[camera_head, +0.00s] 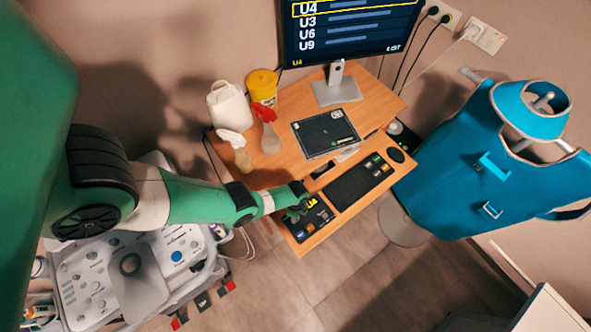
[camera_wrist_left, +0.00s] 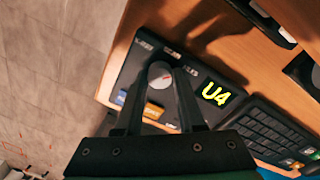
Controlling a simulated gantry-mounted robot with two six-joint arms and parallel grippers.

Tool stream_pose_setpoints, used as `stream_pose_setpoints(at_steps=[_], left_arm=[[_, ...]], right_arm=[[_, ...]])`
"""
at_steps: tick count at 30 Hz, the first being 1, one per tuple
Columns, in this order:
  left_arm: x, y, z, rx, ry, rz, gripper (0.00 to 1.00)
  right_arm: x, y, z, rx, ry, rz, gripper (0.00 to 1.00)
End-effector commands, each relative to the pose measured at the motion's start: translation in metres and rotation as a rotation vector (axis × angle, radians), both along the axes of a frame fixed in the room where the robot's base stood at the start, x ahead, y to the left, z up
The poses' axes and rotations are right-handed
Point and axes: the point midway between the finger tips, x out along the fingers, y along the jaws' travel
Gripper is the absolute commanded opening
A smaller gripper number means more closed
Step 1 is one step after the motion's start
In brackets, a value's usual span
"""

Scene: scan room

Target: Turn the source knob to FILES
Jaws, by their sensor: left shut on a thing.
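The source knob (camera_wrist_left: 159,72) is a round grey-white knob with a reddish mark, on a dark control box (camera_wrist_left: 143,57). Small labels stand around it, hard to read; one right of the knob appears to read FILES. I cannot tell exactly which label the mark points to. A display on the box shows U4 (camera_wrist_left: 216,94) in yellow. My left gripper (camera_wrist_left: 161,79) is shut on the knob, one finger on each side. In the head view the box (camera_head: 308,222) lies at the desk's front corner, and my left gripper (camera_head: 298,205) covers the knob. My right gripper is not in view.
A keyboard (camera_head: 358,184) and mouse (camera_head: 396,155) lie right of the box. A dark tablet-like pad (camera_head: 325,133), spray bottle (camera_head: 269,138), white jug (camera_head: 230,107) and yellow tub (camera_head: 262,88) stand behind. The monitor (camera_head: 350,28) highlights U4 and shows LIST. A blue apron (camera_head: 480,150) hangs right.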

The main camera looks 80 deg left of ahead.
Motion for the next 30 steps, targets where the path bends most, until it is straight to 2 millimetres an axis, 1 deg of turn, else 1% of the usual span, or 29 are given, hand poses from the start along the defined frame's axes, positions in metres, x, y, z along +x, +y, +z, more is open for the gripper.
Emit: stream_pose_setpoints(at_steps=[3, 9, 23, 24, 28, 30], left_arm=[[-0.0004, -0.0002, -0.0014, 0.001, 0.000, -0.052, 0.00], [-0.0005, -0.0002, -0.0014, 0.001, 0.000, -0.102, 0.00], [-0.0005, -0.0002, -0.0013, 0.001, -0.001, -0.115, 0.00], [-0.0004, -0.0003, -0.0013, 0.001, -0.001, -0.115, 0.44], [-0.0003, -0.0002, -0.0010, 0.000, 0.000, -0.114, 0.67], [-0.0003, -0.0002, -0.0008, 0.000, 0.000, -0.114, 0.69]], right_arm=[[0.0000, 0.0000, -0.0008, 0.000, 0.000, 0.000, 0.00], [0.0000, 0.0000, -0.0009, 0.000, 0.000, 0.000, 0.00], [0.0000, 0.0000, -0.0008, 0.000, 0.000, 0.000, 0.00], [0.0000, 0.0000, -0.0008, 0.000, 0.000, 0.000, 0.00], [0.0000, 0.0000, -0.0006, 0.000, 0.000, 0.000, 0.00], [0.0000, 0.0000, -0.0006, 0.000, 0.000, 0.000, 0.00]])
